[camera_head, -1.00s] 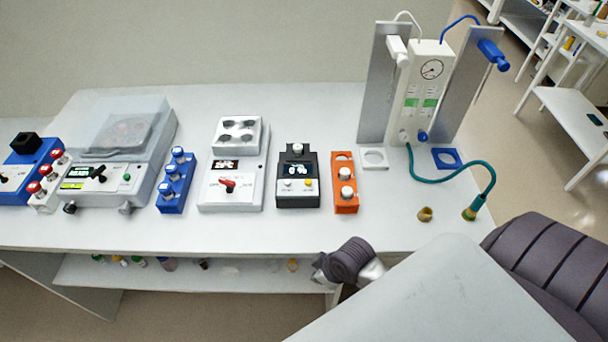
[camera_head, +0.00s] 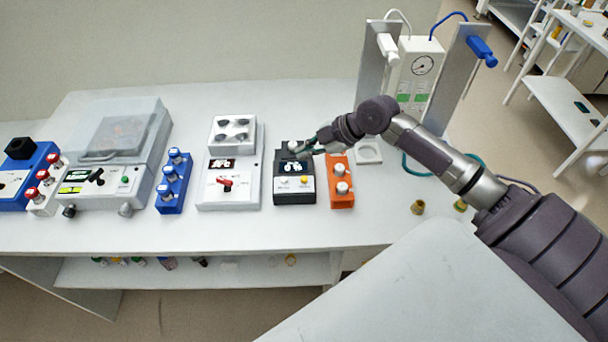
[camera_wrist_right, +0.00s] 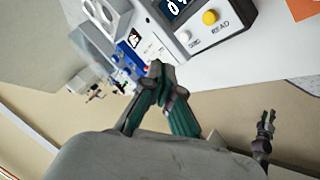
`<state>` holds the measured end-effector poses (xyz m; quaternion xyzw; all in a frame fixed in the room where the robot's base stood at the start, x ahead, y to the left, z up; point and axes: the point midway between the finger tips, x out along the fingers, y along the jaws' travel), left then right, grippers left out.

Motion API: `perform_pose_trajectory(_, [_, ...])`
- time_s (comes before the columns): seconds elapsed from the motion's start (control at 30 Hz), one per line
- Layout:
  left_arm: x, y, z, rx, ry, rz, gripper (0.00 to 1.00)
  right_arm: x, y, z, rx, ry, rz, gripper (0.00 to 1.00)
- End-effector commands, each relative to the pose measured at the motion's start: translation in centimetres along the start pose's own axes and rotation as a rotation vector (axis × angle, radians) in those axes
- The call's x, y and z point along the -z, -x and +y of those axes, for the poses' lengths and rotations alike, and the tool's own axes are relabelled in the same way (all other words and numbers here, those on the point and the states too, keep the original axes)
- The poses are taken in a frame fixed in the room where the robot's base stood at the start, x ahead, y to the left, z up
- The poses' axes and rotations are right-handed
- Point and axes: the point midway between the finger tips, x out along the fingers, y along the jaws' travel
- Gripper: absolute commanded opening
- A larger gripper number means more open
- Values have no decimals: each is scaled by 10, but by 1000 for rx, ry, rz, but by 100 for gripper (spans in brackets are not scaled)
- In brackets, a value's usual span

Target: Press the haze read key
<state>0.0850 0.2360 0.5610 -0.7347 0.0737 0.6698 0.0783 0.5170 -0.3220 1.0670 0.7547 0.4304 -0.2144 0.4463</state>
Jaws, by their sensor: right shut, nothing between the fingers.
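The haze meter (camera_head: 294,197) is a black and white box with a lit display, standing on the bench in the head view. Its yellow key (camera_head: 304,181) has READ printed beside it in the right wrist view, where the key (camera_wrist_right: 210,17) is uncovered. A white key (camera_wrist_right: 184,36) sits next to it. My right gripper (camera_head: 302,151) is shut and empty, over the meter's upper right part in the head view. Its closed fingertips (camera_wrist_right: 158,72) appear apart from the yellow key in the wrist view. A small dark gripper (camera_wrist_right: 267,116), seemingly my left, shows there; its jaws are unclear.
An orange block (camera_head: 342,198) with white knobs stands close right of the meter. A white device (camera_head: 240,190) with a red lever stands to its left. A blue block (camera_head: 172,195) stands farther left. The bench front (camera_head: 250,232) is clear. A brass fitting (camera_head: 418,207) lies at the right.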

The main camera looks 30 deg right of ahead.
Motion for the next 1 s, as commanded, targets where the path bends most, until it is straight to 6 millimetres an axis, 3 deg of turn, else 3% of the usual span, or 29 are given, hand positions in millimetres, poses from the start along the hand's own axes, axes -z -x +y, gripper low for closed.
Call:
perform_pose_trajectory(0.13, [0,0,0,0,0,0,38,-2,5,10,-15,18,7,0])
perform_pose_trajectory(0.57, [0,-3,0,0,0,0,38,-3,2,8,-15,16,8,0])
perform_pose_trajectory(1.0, [-4,-41,1,0,0,0,38,-29,-33,-17,-15,15,8,0])
